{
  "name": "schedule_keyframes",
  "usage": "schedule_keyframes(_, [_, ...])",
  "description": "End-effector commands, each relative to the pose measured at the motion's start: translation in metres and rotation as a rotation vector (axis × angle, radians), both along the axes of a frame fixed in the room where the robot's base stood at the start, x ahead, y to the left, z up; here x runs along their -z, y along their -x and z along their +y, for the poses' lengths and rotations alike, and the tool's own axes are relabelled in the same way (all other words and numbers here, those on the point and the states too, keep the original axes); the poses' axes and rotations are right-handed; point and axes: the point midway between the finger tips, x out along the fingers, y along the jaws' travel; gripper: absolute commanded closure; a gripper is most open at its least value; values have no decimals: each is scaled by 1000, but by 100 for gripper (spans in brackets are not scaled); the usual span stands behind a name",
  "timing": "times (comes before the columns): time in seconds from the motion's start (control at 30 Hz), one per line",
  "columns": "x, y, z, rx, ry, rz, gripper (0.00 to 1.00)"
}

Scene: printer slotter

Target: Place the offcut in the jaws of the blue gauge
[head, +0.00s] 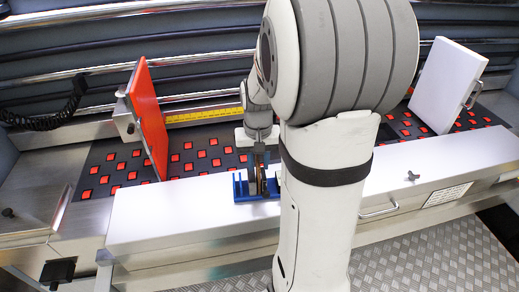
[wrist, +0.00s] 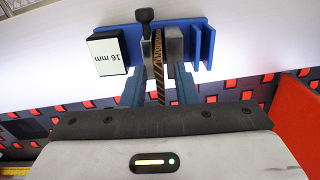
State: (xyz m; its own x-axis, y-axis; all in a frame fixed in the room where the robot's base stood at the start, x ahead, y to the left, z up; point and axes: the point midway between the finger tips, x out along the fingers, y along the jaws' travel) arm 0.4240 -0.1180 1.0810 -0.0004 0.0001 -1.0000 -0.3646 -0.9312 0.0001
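The blue gauge (wrist: 206,40) stands on the white cover, with two grey jaws, a black knob and a "16 mm" label in the wrist view. In the head view the gauge (head: 241,189) is partly hidden by my arm. The offcut (wrist: 159,65), a thin brown corrugated strip, stands on edge between the two grey jaws, its near end sticking out. Whether it touches both jaws I cannot tell. My gripper (wrist: 159,92) is at the gauge, its fingers apart on either side of the offcut with gaps visible. In the head view my gripper (head: 260,155) is just above the gauge.
An upright red panel (head: 148,115) stands left and a white panel (head: 447,85) right on the dark bed with red squares. The white cover (head: 160,220) is clear left of the gauge. A handle (head: 380,210) is on its front at right.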

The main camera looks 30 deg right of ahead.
Motion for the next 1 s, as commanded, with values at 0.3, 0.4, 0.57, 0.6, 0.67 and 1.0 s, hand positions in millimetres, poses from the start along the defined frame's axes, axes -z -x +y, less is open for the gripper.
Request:
schedule_keyframes(0.3, [-61, -1, -1, 1, 3, -7, 73])
schedule_keyframes(0.4, [-82, -1, -1, 1, 3, -7, 73])
schedule_keyframes(0.57, [-107, -1, -1, 1, 1, -3, 73])
schedule_keyframes(0.6, [-111, -1, -1, 1, 1, -4, 73])
schedule_keyframes(0.67, [-116, 0, 0, 1, 1, -2, 73])
schedule_keyframes(1.0, [-114, 57, 69, -178, 37, -136, 73])
